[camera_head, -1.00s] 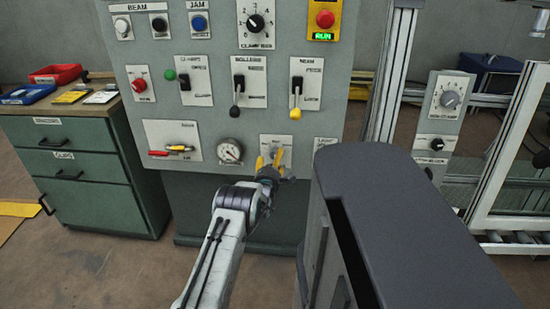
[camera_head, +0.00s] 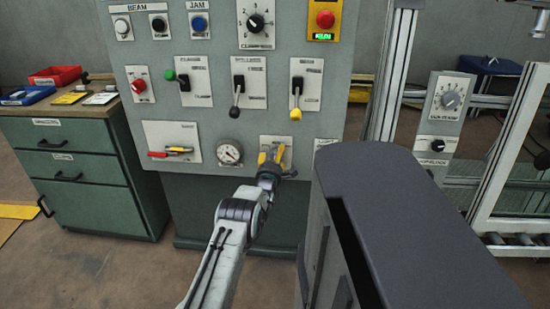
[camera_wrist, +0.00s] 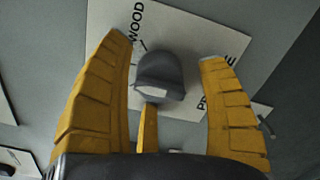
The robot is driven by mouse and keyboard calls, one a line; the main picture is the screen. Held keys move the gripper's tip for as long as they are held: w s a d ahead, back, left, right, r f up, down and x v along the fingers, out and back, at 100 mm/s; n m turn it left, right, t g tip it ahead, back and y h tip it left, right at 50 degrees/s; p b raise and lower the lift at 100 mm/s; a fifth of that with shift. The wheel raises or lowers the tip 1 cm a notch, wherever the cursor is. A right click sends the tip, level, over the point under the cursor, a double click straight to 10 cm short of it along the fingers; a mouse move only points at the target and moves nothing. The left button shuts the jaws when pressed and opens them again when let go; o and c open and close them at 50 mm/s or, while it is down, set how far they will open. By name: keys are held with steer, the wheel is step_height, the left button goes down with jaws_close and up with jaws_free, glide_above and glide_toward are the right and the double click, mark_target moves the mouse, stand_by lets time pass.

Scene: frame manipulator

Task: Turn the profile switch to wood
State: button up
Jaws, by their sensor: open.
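The profile switch (camera_wrist: 158,75) is a dark grey knob with a pale front patch, on a white plate (camera_wrist: 195,38) in the wrist view. The word WOOD is printed on the plate up and left of the knob, and part of another word shows at the right, behind a finger. My gripper (camera_wrist: 166,52) is open, with one yellow finger on each side of the knob and gaps visible on both sides. A thin yellow piece below the knob is unclear. In the head view my gripper (camera_head: 271,153) is at the low middle plate (camera_head: 289,142) and mostly hides the switch.
A green cabinet (camera_head: 85,170) stands at the left. A frame with a dial box (camera_head: 445,110) stands at the right.

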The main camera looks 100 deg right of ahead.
steer(key=c, duration=1.2)
